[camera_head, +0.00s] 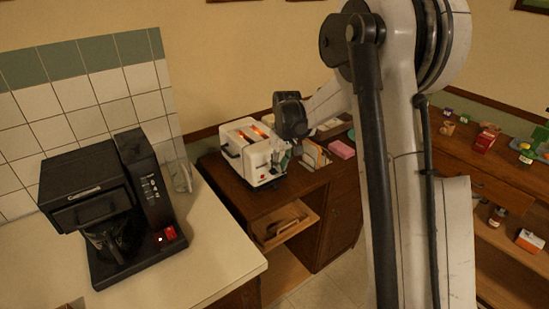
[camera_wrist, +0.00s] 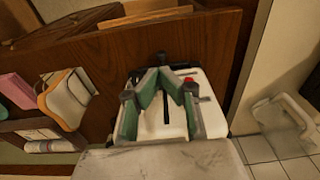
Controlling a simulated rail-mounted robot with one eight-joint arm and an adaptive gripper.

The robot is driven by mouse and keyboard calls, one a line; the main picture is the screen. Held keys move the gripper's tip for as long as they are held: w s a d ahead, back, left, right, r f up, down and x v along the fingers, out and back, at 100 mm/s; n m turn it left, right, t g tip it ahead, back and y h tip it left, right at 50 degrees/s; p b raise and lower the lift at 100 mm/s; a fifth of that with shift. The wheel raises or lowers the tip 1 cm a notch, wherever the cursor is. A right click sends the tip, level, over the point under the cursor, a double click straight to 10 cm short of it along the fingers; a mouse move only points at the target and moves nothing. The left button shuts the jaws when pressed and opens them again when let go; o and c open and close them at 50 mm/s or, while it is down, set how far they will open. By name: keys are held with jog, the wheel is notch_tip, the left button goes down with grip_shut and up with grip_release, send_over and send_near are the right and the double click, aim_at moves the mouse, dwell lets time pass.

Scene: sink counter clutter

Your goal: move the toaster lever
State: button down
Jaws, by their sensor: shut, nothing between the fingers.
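The white toaster (camera_head: 258,143) stands on the wooden cabinet top in the head view, with an orange glow in its slots. In the wrist view its white end face (camera_wrist: 207,118) is behind my fingers, with a dark vertical slot and a small red spot. A small black knob (camera_wrist: 162,58) shows just past the fingertips; I cannot tell surely whether it is the lever. My gripper (camera_wrist: 168,72) is shut and empty, its green-padded fingers converging close to that face. It also shows in the head view (camera_head: 287,157); contact cannot be told.
A black coffee maker (camera_head: 110,205) stands on the pale counter at left. A pink block (camera_head: 342,149) and a tan holder (camera_wrist: 67,98) are beside the toaster. An open drawer (camera_head: 283,224) juts out below. A wooden shelf with several items stands at right.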

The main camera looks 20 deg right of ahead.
jog(key=shift+r, duration=0.1)
notch_tip(320, 180, up, 12)
jog(key=s, duration=0.1)
jog(key=shift+d, duration=0.2)
dwell(0.3)
jog(key=shift+s, duration=0.15)
